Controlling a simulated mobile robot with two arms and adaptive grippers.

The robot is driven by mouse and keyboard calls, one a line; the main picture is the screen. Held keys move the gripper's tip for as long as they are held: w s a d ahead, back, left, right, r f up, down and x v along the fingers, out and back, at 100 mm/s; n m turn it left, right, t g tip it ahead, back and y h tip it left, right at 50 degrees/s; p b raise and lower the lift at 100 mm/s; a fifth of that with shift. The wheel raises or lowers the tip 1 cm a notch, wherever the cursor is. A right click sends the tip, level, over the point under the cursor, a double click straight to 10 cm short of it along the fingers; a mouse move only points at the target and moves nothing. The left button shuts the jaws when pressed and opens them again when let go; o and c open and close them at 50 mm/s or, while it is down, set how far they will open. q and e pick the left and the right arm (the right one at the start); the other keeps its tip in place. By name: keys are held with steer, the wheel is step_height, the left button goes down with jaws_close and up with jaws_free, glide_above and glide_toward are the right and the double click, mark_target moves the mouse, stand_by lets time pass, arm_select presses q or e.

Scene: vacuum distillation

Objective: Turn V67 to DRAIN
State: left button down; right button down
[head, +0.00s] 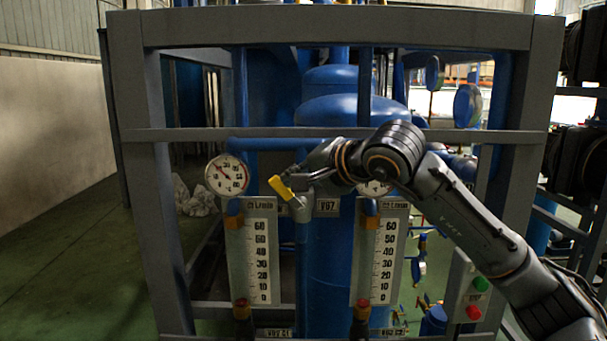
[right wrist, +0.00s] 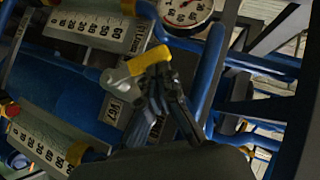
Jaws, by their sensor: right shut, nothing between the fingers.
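The V67 valve has a yellow handle (head: 281,187) on a grey metal body above a blue pipe, left of the plate marked V67 (head: 327,205). In the head view the handle slants, its outer end up and to the left. My right gripper (head: 306,178) is just right of the handle. In the right wrist view the yellow handle (right wrist: 150,61) lies right at the tips of my right gripper (right wrist: 161,78), which is shut with nothing held. I cannot tell if the fingertips touch the handle. The V67 plate also shows there (right wrist: 114,107). My left gripper is out of view.
A round gauge (head: 227,175) and a left flow scale (head: 251,262) stand left of the valve, a right flow scale (head: 382,262) to its right. A grey frame bar (head: 240,133) crosses above. A box with green and red buttons (head: 469,293) is at lower right.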

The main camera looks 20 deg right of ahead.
mark_target(273, 186)
steer(key=a, duration=0.1)
steer(key=a+n+g+h+p, duration=0.1)
steer(key=h, duration=0.1)
steer(key=shift+w+a+f+n, duration=0.3)
steer(key=shift+w+a+n, duration=0.1)
steer(key=shift+w+a+f+g+h, duration=0.1)
steer(key=shift+a+f+g+h, duration=0.15)
steer(key=shift+g+h, duration=0.2)
steer(key=shift+w+a+f+n+g+h+b, duration=0.2)
steer(key=shift+a+f+n+h, duration=0.15)
steer(key=shift+f, duration=0.2)
steer(key=shift+w+a+f+n+g+h+b, duration=0.1)
steer(key=shift+a+f+n+h+b, duration=0.1)
steer(key=shift+a+f, duration=0.3)
steer(key=shift+f, duration=0.1)
